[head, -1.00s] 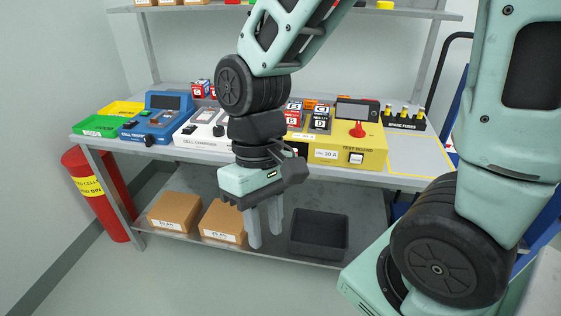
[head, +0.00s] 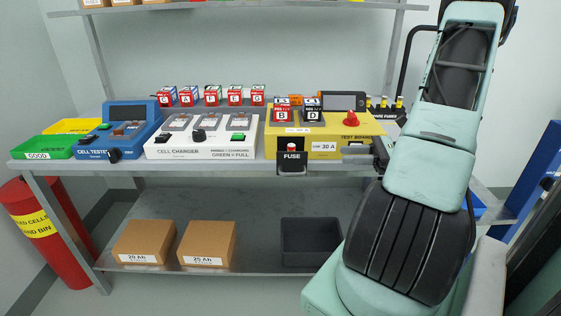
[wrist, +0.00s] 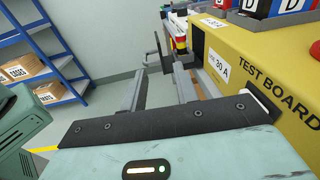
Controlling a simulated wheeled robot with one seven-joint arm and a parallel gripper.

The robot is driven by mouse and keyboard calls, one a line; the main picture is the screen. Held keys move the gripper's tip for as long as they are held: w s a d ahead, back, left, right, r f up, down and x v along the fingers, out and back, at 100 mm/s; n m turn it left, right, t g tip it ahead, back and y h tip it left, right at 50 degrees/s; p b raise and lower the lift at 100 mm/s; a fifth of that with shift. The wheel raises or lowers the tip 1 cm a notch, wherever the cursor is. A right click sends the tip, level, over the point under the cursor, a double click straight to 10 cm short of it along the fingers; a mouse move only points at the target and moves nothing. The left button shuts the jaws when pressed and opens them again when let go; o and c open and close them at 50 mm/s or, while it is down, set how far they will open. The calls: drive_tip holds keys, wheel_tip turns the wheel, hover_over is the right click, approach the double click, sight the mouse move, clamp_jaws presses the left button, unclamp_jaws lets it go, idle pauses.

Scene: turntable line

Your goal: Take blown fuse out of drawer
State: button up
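In the wrist view the fuse (wrist: 180,44) shows red and yellow, between the thin dark drawer front (wrist: 158,48) and the board's face. My gripper (wrist: 160,72) is open and empty, its two fingers apart and pointing sideways along the board's front toward the drawer. The fingertips look just short of the fuse; the exact gap is unclear.
Several spare fuses (head: 384,102) stand at the right end of the bench, partly behind my arm. The white cell charger (head: 205,143) and blue cell tester (head: 124,133) stand to the left. A dark bin (head: 311,243) and cartons (head: 206,244) are on the lower shelf.

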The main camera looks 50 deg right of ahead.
drive_tip(key=shift+w+a+f+m+t+h+b, duration=0.1)
drive_tip(key=shift+w+a+f+m+t+h, duration=0.4)
drive_tip(key=shift+w, duration=1.65)
drive_tip(key=shift+w+a+f+m+t+h+b, duration=0.2)
drive_tip(key=shift+w+a, duration=0.75)
drive_tip(key=shift+w, duration=1.25)
drive_tip(key=shift+w+a+f+m+t+h+b, duration=0.1)
drive_tip(key=shift+w+a+m+t+h, duration=0.45)
drive_tip(key=shift+w, duration=1.6)
drive_tip(key=shift+a, duration=0.15)
drive_tip(key=shift+y, duration=0.25)
clamp_jaws()
